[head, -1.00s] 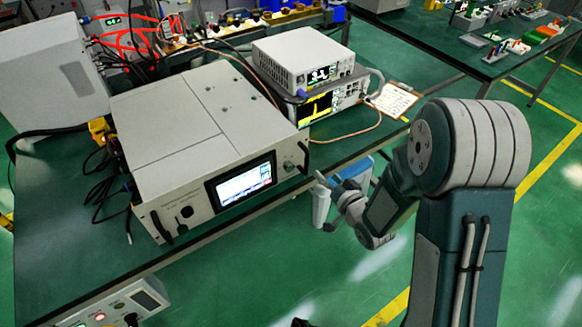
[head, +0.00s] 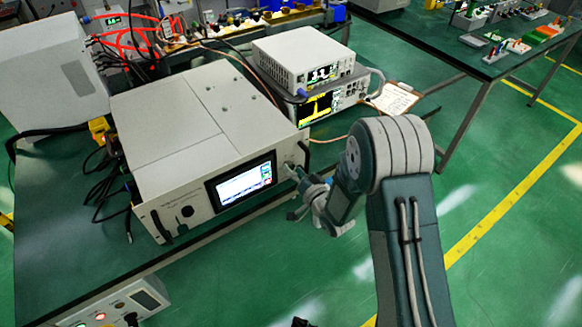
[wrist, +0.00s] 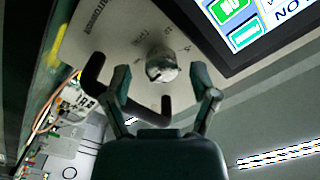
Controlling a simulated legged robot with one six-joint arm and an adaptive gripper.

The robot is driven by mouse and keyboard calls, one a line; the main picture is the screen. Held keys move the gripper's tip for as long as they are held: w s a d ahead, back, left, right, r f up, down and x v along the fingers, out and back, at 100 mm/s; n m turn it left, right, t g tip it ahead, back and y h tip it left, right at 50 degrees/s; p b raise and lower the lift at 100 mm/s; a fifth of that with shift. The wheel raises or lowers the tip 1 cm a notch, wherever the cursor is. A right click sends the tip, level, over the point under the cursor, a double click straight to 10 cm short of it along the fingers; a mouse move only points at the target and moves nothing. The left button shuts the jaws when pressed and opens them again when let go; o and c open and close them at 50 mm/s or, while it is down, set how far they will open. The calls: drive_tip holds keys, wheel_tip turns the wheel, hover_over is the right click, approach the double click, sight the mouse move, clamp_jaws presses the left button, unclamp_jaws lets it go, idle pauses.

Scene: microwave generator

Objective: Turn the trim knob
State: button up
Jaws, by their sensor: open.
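The microwave generator (head: 195,110) is a light grey box on the green bench. Its front panel has a lit screen (head: 243,182). In the wrist view a round silver knob (wrist: 161,66) stands on the panel beside the screen; its markings are too blurred to read. My gripper (wrist: 161,80) is open, with one finger on each side of the knob in that view. I see no clear contact.
A dark panel handle (wrist: 95,82) curves close to my left finger in the wrist view. A smaller dark knob (head: 187,212) is at the panel's left. Stacked instruments (head: 305,60) and a clipboard (head: 393,98) are behind on the bench.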

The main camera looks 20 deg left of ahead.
drive_tip(key=shift+w+a, duration=0.35)
drive_tip(key=shift+a, duration=0.1)
drive_tip(key=shift+c, duration=0.3)
clamp_jaws()
drive_tip(key=shift+n, duration=0.3)
drive_tip(key=n, duration=0.3)
drive_tip(key=shift+n, duration=1.9)
